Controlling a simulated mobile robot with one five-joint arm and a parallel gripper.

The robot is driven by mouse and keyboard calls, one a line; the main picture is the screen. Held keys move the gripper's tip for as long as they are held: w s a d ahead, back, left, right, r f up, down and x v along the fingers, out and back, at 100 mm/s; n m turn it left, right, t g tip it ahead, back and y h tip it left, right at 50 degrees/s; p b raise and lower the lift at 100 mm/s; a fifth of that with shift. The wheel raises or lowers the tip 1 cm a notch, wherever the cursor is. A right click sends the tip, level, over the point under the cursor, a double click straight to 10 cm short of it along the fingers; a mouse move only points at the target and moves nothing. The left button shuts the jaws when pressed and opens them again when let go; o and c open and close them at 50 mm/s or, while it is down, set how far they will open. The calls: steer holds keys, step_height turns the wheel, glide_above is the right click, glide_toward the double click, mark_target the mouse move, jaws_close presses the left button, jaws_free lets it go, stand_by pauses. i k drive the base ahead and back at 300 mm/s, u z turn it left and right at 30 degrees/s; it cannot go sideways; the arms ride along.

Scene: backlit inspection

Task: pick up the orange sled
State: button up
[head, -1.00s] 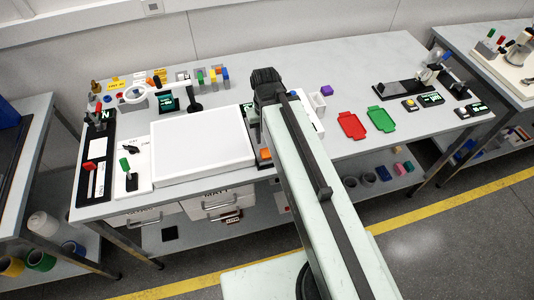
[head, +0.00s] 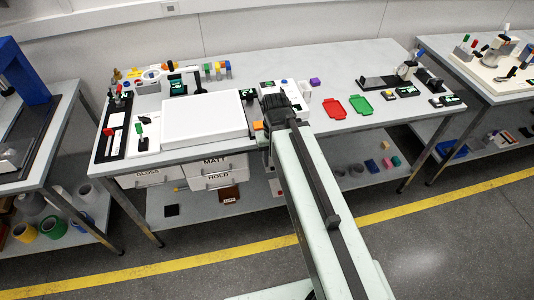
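A small orange block (head: 258,126), which may be the orange sled, shows at the front edge of the middle bench, just right of the white panel. My arm partly covers the spot beside it. My gripper (head: 276,92) is a dark shape at the far end of my pale arm, and in the picture it lies just right of and above the orange block. Its fingers are not clear, so I cannot tell whether it is open or holds anything.
The bench (head: 335,62) carries a large white panel (head: 204,118), a red tray (head: 334,107), a green tray (head: 361,104) and a white box (head: 293,92) by my gripper. Drawers (head: 215,170) hang below. Other benches stand left and right. The floor (head: 430,240) in front is clear.

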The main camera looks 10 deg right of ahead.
mark_target(256, 125)
steer(key=k, duration=0.8)
steer(key=u, duration=1.5)
steer(key=i, duration=2.85)
steer(key=z, duration=1.9)
